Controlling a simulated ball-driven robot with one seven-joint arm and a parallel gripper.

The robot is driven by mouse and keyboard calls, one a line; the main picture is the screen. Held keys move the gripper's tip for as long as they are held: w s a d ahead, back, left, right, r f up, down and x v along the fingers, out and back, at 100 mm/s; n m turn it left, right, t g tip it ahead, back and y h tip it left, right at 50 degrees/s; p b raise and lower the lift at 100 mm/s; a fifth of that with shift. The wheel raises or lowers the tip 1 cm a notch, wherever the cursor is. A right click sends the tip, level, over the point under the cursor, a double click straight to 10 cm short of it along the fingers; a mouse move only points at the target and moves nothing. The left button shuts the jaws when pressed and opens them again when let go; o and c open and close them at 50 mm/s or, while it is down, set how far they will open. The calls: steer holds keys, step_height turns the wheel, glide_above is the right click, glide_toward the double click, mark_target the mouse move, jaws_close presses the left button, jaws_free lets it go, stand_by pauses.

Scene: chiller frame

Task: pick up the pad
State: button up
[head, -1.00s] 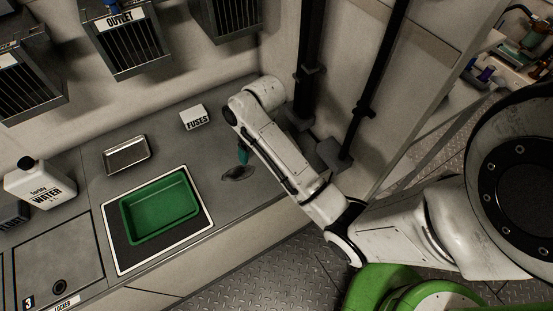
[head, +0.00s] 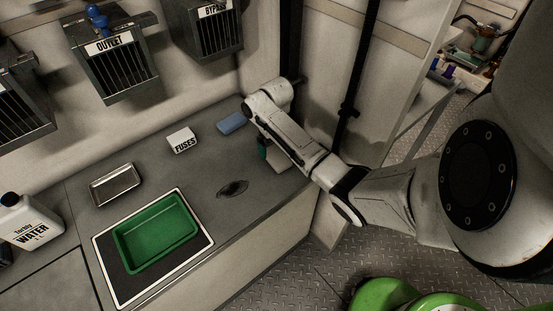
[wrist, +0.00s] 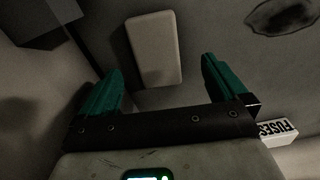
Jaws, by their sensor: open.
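A pale beige, flat block with rounded corners, which looks like a pad (wrist: 154,48), lies on the counter. In the wrist view it shows between and beyond my finger tips, apart from them as far as I can tell. In the head view the pale pad (head: 278,161) lies beside my gripper, partly hidden by my arm. My gripper (wrist: 162,72) is open with teal fingers and nothing between them. In the head view my gripper (head: 262,149) is mostly hidden; one teal finger shows. A blue flat block (head: 231,123), also pad-like, lies behind my gripper near the wall.
A FUSES box (head: 182,141), a metal tray (head: 115,184), a green bin (head: 118,234) and a water jug (head: 28,220) stand to the left. A dark oval drain (head: 232,188) lies in the counter. The counter's right end and the wall corner are close to my arm.

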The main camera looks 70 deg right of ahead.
mark_target(276, 156)
steer(key=f, duration=0.5)
steer(key=shift+d, duration=0.35)
steer(key=c, duration=1.1)
steer(key=shift+r, duration=0.55)
step_height(276, 156, up, 2)
steer(key=shift+s+a+r, duration=0.1)
steer(key=shift+r, duration=0.15)
steer(key=shift+s+a+r+p, duration=0.55)
steer(key=shift+s+r, duration=1)
steer(key=shift+s, duration=0.7)
steer(key=shift+s+a+r+p, duration=0.5)
steer(key=shift+s+r, duration=1.1)
steer(key=shift+s, duration=0.7)
steer(key=shift+s+a+r+p, duration=0.4)
steer(key=shift+s+r+p, duration=0.2)
steer(key=shift+s+r, duration=1.3)
